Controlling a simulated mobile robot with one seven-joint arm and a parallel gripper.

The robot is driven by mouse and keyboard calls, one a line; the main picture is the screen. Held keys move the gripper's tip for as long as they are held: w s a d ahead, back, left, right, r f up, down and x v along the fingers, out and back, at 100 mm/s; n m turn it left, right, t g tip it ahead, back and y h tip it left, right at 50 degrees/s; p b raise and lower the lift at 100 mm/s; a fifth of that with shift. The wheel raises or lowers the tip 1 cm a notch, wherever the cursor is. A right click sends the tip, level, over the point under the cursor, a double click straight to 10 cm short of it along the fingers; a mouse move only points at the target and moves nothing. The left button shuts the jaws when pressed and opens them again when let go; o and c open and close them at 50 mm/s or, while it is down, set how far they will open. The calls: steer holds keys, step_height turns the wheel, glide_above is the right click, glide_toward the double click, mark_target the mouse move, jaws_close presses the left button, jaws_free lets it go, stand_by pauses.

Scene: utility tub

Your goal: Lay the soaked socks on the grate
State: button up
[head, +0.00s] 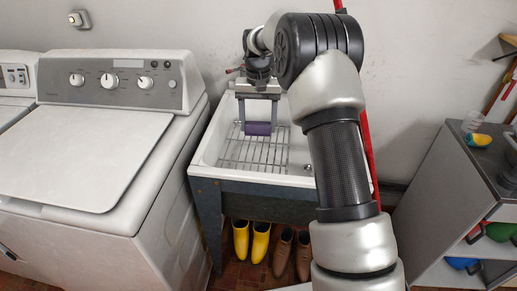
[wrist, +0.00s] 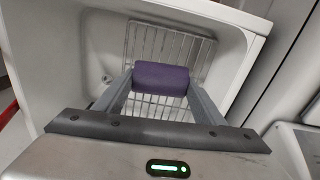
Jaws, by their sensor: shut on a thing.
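My gripper (head: 258,124) is over the white utility tub (head: 209,150), its fingers pointing down. It is shut on a rolled purple sock bundle (head: 257,129), which lies crosswise between the two fingertips. In the wrist view the purple bundle (wrist: 160,78) is held between the fingers, in front of the wire grate (wrist: 140,42). The grate (head: 240,156) lies inside the tub, below the bundle. I cannot tell for sure whether the bundle touches the grate. No other sock shows in either view.
A white washing machine (head: 80,150) stands close on the tub's left. Yellow boots (head: 251,240) and brown boots (head: 293,252) stand on the floor under the tub.

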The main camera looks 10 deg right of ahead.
steer(key=b, duration=0.3)
glide_toward(255, 165)
steer(key=shift+m, duration=0.4)
step_height(255, 165, down, 6)
steer(key=b, duration=0.2)
steer(key=shift+w+r+b, duration=0.1)
steer(key=shift+r+b, duration=0.15)
steer(key=shift+b, duration=0.1)
steer(key=o, duration=1.1)
steer(key=shift+f, duration=0.1)
steer(key=shift+c, duration=0.2)
steer(key=shift+o, duration=0.3)
